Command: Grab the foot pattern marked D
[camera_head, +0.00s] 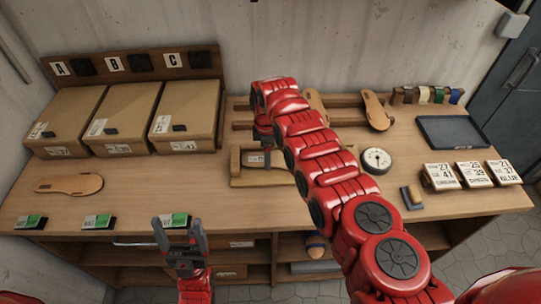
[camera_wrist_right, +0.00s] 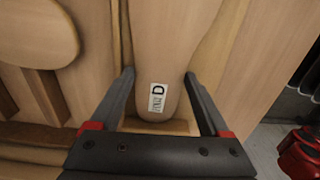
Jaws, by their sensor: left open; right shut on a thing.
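The foot pattern marked D (camera_wrist_right: 158,65) is a pale wooden sole shape with a white label reading D, in the right wrist view. My right gripper (camera_wrist_right: 159,76) has one finger on each side of it, near the labelled end, and is shut on it. In the head view my right arm reaches over the bench to the back, and I cannot tell pattern D there for sure. My left gripper (camera_head: 178,221) is open and empty at the bench's front edge, fingers pointing away from me.
Cardboard boxes (camera_head: 124,118) stand below a board lettered A, B, C. A loose sole (camera_head: 68,184) lies at left. Another sole (camera_head: 377,112) rests on the back rack. A round dial (camera_head: 377,160), a dark tray (camera_head: 455,132) and number cards (camera_head: 474,174) fill the right.

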